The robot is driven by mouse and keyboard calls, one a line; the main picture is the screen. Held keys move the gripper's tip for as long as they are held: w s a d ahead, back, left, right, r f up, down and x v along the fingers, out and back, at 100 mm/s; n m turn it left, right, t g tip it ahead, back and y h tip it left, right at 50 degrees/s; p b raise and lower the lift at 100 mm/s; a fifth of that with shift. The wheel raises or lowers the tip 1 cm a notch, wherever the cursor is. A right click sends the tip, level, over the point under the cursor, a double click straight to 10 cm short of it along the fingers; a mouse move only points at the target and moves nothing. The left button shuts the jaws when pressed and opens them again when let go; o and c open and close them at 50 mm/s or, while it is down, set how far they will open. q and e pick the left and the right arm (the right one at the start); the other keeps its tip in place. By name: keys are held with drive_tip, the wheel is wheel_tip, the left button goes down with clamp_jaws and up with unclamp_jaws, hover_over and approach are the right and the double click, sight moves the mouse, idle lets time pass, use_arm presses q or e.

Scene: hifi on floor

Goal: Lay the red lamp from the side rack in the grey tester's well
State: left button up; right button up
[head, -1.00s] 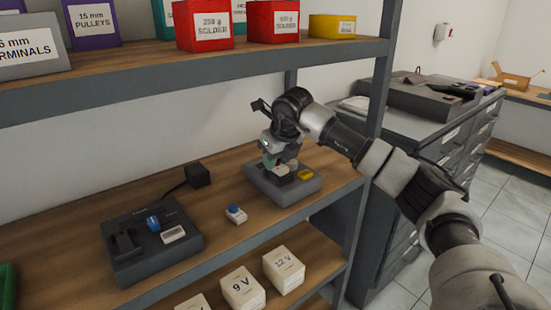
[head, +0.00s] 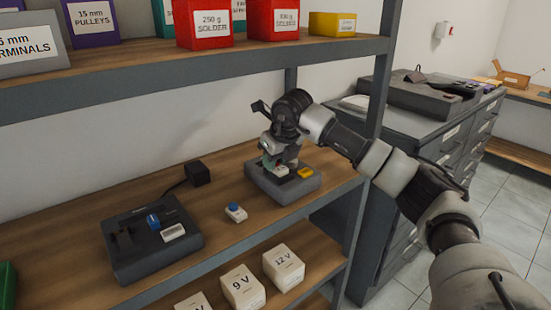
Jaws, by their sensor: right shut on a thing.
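The side rack (head: 284,194) is a dark grey block on the middle shelf. My right gripper (head: 277,166) points down into it, shut on a small white-bodied lamp (head: 283,171) that is still at the rack. The fingers hide the lamp's top, so I cannot make out its red colour. A yellow lamp (head: 305,173) sits in the rack just right of the gripper. The grey tester (head: 150,255) stands at the left on the same shelf, with a blue part (head: 153,221) and a white label on top. I cannot clearly make out its well. My left gripper is not in view.
A loose white lamp with a blue top (head: 236,212) lies between tester and rack. A black adapter (head: 197,173) with a cable stands behind. The upper shelf (head: 220,55) with boxes hangs above; a shelf post (head: 372,130) stands right, beside my arm.

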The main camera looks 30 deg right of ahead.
drive_tip(key=o, duration=1)
drive_tip(key=shift+c, duration=0.2)
drive_tip(key=shift+r+p, duration=2.85)
drive_tip(key=shift+r, duration=0.7)
drive_tip(key=shift+f, duration=0.1)
